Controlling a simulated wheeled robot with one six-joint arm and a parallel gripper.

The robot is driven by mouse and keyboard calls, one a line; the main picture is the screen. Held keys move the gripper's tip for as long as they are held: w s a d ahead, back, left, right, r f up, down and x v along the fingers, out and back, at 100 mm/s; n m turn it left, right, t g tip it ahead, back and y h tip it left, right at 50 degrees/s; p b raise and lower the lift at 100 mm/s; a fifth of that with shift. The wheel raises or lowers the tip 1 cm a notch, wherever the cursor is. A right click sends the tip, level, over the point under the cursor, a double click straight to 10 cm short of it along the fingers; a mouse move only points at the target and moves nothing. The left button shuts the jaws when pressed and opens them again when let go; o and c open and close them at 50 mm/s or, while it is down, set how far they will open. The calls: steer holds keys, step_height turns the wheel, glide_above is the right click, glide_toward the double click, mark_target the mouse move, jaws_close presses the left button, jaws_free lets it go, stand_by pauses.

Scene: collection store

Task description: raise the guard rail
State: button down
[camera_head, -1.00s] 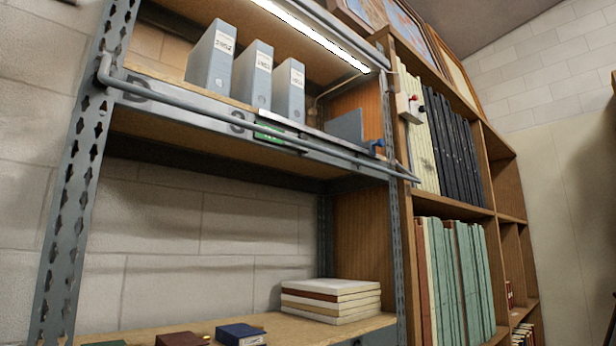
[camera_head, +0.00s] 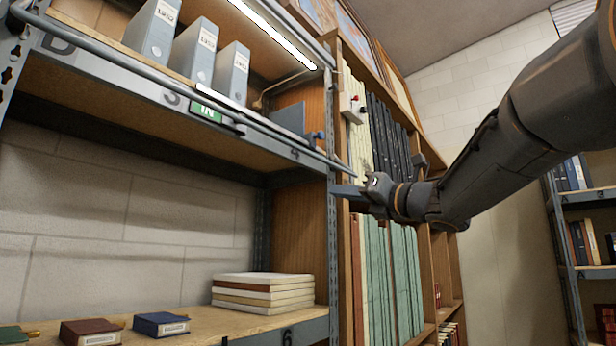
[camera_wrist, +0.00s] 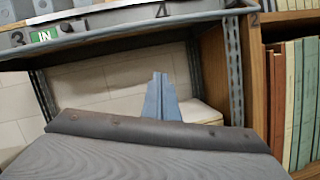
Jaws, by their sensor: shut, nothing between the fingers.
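The guard rail (camera_head: 253,122) is a thin grey bar along the front of the upper shelf. It runs from the left upright down across the picture to the right upright, at about the height of the shelf edge. My gripper (camera_head: 342,189) reaches in from the right, just below the rail's right end by the right upright. I cannot tell from this view whether it touches the rail or post. In the wrist view my gripper's fingers (camera_wrist: 161,92) are together and empty, below the labelled shelf edge (camera_wrist: 105,22).
Grey box files (camera_head: 193,50) and a blue-grey folder (camera_head: 288,118) stand on the upper shelf. Pale books (camera_head: 262,292) and small boxes (camera_head: 160,324) lie on the lower shelf. A wooden bookcase (camera_head: 350,250) adjoins on the right. The right upright (camera_head: 332,255) stands near my gripper.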

steer(key=w+a+r+n+g+y+p, duration=0.1)
steer(key=a+r+n+g+y+p, duration=0.1)
steer(key=a+r+n+p, duration=0.4)
step_height(320, 180, up, 3)
steer(key=shift+a+f+g, duration=0.15)
steer(key=shift+a+g, duration=0.25)
steer(key=shift+a, duration=0.65)
